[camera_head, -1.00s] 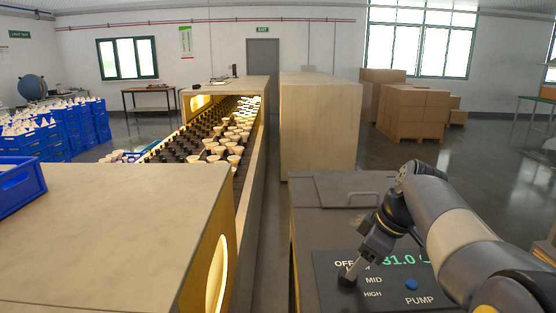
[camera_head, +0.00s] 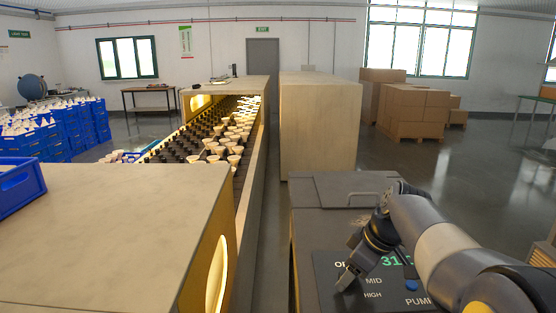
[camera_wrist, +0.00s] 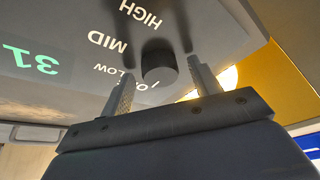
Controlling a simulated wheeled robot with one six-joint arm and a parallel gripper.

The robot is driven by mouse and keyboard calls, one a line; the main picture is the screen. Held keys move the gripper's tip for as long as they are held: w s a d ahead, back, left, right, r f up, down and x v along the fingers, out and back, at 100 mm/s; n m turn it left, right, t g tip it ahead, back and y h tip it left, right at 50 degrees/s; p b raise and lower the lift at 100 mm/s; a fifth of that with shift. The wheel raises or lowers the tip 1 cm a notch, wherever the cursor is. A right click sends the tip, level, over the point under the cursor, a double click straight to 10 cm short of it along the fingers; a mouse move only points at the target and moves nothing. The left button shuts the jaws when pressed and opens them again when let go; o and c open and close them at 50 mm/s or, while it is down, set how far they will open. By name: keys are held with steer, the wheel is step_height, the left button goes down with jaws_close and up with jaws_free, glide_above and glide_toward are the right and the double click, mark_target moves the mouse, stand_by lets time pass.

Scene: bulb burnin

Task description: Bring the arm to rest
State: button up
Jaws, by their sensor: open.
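My gripper (camera_head: 348,276) is low over the dark control panel (camera_head: 325,296), beside its MID and HIGH labels. The wrist view shows my gripper (camera_wrist: 162,78) open, one finger on each side of a dark round knob (camera_wrist: 159,68). Gaps show between the fingers and the knob, and nothing is held. The knob's setting cannot be told. In the head view my gripper and arm cover the knob and part of the OFF label. The green display (camera_head: 392,261) reads 31 and is partly hidden by my arm; it also shows in the wrist view (camera_wrist: 32,60).
The panel sits on a dark cabinet (camera_head: 330,190) with a handle. A long conveyor (camera_head: 200,150) with pale bulbs runs to the left, behind a beige housing (camera_head: 110,220). A beige block (camera_head: 320,125) stands behind the cabinet. Cartons (camera_head: 413,110) stand farther back on open floor.

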steer(key=m+t+h, duration=0.1)
steer(key=m, duration=0.3)
steer(key=shift+s+a+r, duration=0.1)
steer(key=shift+s, duration=0.05)
steer(key=shift+s+a+m+t+h, duration=0.15)
steer(key=shift+m+h, duration=0.3)
steer(key=shift+m, duration=0.7)
steer(key=shift+w+m+t+h, duration=0.15)
steer(key=shift+m+h, duration=0.3)
steer(key=shift+m, duration=0.7)
steer(key=shift+a+m+h, duration=0.15)
steer(key=shift+m+h, duration=0.65)
steer(key=shift+m, duration=1.3)
steer(key=shift+a+m+h+b, duration=0.15)
steer(key=shift+m+h, duration=0.25)
steer(key=shift+m, duration=0.7)
steer(key=shift+m+h+b, duration=0.15)
steer(key=shift+m+h, duration=0.25)
steer(key=shift+m, duration=0.7)
steer(key=shift+v, duration=1.2)
steer(key=shift+g, duration=0.4)
